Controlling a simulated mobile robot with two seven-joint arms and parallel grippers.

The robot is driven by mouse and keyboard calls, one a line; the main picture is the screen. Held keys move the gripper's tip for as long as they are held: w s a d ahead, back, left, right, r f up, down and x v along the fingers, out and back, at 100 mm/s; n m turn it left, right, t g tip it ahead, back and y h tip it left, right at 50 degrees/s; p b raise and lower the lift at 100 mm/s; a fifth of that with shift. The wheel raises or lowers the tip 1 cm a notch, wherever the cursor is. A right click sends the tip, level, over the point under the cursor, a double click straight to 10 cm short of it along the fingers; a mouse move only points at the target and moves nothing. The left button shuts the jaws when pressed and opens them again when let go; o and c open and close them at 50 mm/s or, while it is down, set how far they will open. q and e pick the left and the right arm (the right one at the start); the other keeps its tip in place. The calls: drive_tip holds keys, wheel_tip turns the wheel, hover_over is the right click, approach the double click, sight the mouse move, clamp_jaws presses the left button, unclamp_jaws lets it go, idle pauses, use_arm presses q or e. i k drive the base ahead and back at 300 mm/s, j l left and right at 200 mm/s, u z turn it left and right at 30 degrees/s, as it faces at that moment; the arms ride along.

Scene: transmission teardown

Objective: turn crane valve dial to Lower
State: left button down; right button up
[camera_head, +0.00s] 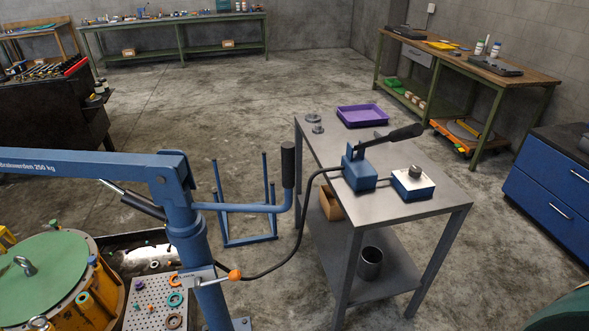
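The blue crane (187,230) stands at the left, with its boom reaching to the left edge. A black hose (292,245) runs from the crane to a blue hand pump (359,172) with a long black-gripped lever on the grey metal cart (441,203). Right of the pump, a blue box (411,187) with a white top carries a round silver knob (415,171), which looks like the valve dial. Its markings and setting are too small to read. Neither of my grippers is in view.
A purple tray (362,116) and small metal parts lie on the cart's far end. The lower shelf holds a metal cylinder (370,262) and a cardboard box (332,204). A blue cabinet (548,183) stands at right. Floor between cart and cabinet is clear.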

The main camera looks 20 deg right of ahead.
sight(415, 172)
drive_tip(key=z, duration=1.4)
drive_tip(key=i+z, duration=0.25)
